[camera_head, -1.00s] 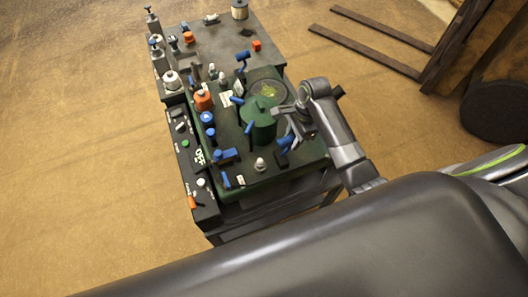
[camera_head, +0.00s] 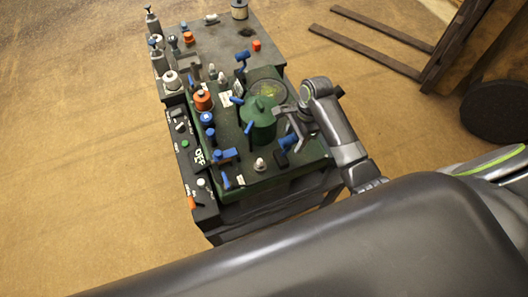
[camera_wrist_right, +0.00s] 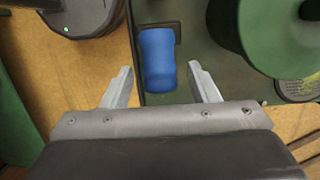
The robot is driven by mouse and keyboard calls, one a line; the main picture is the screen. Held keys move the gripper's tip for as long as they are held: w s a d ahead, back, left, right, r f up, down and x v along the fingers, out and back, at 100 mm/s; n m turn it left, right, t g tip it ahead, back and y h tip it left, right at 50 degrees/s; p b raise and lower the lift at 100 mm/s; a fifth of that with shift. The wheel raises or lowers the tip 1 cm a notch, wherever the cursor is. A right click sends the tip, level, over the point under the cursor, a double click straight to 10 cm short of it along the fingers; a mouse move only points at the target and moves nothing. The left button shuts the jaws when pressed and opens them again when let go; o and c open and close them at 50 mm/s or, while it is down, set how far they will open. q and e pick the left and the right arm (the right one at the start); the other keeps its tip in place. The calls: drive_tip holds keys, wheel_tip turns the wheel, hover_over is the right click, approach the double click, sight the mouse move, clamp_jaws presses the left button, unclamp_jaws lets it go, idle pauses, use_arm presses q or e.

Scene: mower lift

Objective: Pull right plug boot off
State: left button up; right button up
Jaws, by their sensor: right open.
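The right plug boot appears to be the blue cap-like piece (camera_head: 288,141) at the right edge of the green engine deck. In the right wrist view the blue boot (camera_wrist_right: 157,60) lies between the two fingers, with a dark part behind its far end. My right gripper (camera_head: 285,126) is open at the boot; in the right wrist view its fingers (camera_wrist_right: 160,84) stand on either side with gaps, so no grip shows. My left gripper is not in view.
A green cylinder (camera_head: 258,122) stands just left of the right gripper; it also shows close by in the right wrist view (camera_wrist_right: 275,35). Several blue, orange and white caps and levers crowd the deck. A black control panel (camera_head: 188,150) runs along its left side.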

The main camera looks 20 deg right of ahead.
drive_tip(key=shift+r, duration=3.45)
drive_tip(key=shift+s+f, duration=0.1)
